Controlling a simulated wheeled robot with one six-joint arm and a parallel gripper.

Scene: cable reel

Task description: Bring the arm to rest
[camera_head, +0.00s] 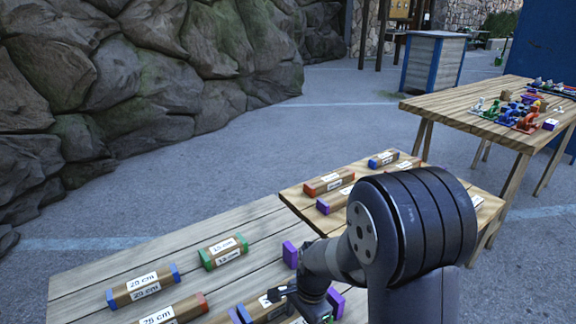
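My arm comes up from the bottom right, its large dark joint in front of the tables. My gripper (284,294) is low over the near wooden table (90,284), among wooden blocks with coloured ends and white labels. Only a small dark part of the gripper shows. Its fingertips are mostly hidden, so I cannot tell whether it is open, shut or touching a block.
Labelled blocks lie on the near table, including a blue-ended one (143,287), a green-ended one (223,252) and a red-ended one (172,312). A second table (300,200) holds more blocks. A farther table (440,106) bears coloured items. Rock wall stands left; open pavement lies between.

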